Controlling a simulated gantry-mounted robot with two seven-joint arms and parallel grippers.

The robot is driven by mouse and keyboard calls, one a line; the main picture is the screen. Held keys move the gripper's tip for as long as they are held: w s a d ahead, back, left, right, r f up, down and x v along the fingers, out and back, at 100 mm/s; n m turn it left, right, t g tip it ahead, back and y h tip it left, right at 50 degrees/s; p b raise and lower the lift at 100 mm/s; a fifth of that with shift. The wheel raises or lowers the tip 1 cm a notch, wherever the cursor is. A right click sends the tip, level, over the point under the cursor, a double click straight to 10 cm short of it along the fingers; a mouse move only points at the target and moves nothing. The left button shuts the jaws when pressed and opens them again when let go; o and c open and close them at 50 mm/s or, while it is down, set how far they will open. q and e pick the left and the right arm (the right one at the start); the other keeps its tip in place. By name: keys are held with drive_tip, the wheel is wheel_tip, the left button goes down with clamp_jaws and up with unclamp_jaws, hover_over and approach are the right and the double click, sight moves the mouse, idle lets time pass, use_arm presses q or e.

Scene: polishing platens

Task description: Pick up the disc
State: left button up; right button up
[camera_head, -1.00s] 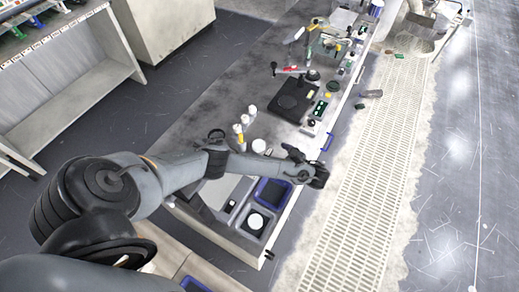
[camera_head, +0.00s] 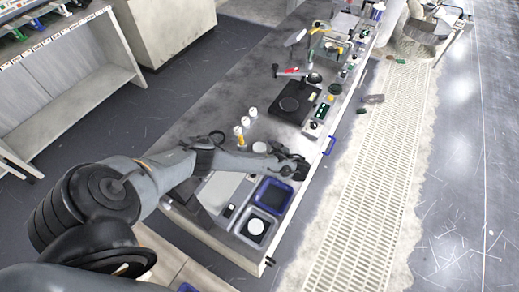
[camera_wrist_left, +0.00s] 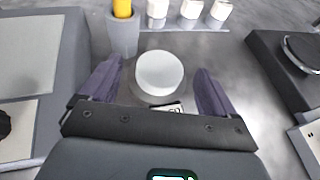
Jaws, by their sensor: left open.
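A round white disc (camera_wrist_left: 160,73) stands out in the left wrist view, on the bench top between the two spread fingers of my left gripper (camera_wrist_left: 159,68). In the head view, a pale round piece that looks like the same disc (camera_head: 260,147) lies just left of my left gripper (camera_head: 297,168). The gripper is open and empty. I cannot tell how high the fingers are above the bench. My right gripper is not in view.
A grey holder with a yellow-topped item (camera_wrist_left: 122,35) stands close beyond the left finger. Several white-capped bottles (camera_wrist_left: 190,10) stand in a row behind. A dark platen unit (camera_head: 297,103) is farther along the bench. A blue-rimmed tray (camera_head: 273,195) lies below the gripper.

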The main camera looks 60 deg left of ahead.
use_arm(q)
drive_tip(key=shift+x, duration=0.75)
drive_tip(key=c, duration=1.3)
drive_tip(key=shift+r, duration=0.1)
